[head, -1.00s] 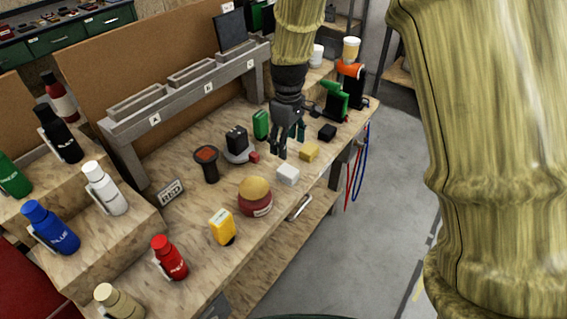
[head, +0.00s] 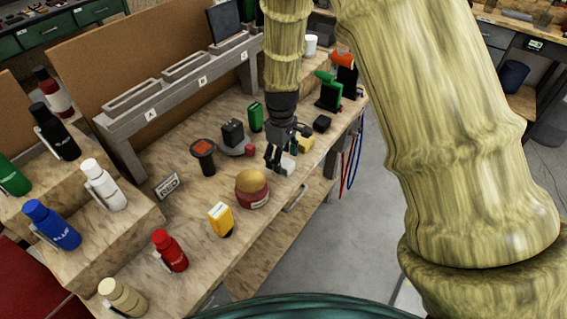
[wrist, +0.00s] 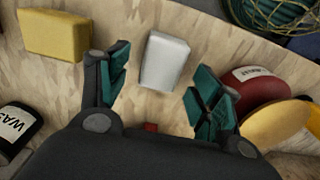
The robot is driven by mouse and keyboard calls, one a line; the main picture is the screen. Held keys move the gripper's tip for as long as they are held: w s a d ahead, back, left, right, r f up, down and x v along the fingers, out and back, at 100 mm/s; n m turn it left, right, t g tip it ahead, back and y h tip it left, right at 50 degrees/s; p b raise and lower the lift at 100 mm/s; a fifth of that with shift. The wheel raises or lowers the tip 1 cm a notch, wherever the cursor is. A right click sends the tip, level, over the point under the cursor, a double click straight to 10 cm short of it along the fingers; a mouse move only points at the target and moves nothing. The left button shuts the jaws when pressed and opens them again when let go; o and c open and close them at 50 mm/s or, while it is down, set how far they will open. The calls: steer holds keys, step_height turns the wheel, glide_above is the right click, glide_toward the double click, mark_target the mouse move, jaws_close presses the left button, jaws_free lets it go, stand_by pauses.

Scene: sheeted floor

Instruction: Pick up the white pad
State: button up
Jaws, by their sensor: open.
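The white pad (wrist: 165,60) is a small pale block lying on the wooden bench top. In the wrist view it sits just beyond and between the fingertips, with a gap on both sides. In the head view the pad (head: 288,164) is partly hidden by my gripper (head: 279,158), which hangs over it. My gripper (wrist: 161,88) is open and empty, its teal fingers spread either side of the pad's line.
A yellow block (wrist: 54,36) lies left of the pad in the wrist view. A red round container with a yellow top (head: 251,188) stands close by on the other side. The bench's front edge is near.

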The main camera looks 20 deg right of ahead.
steer(key=shift+f, duration=1.1)
steer(key=c, duration=1.2)
steer(key=shift+r, duration=0.1)
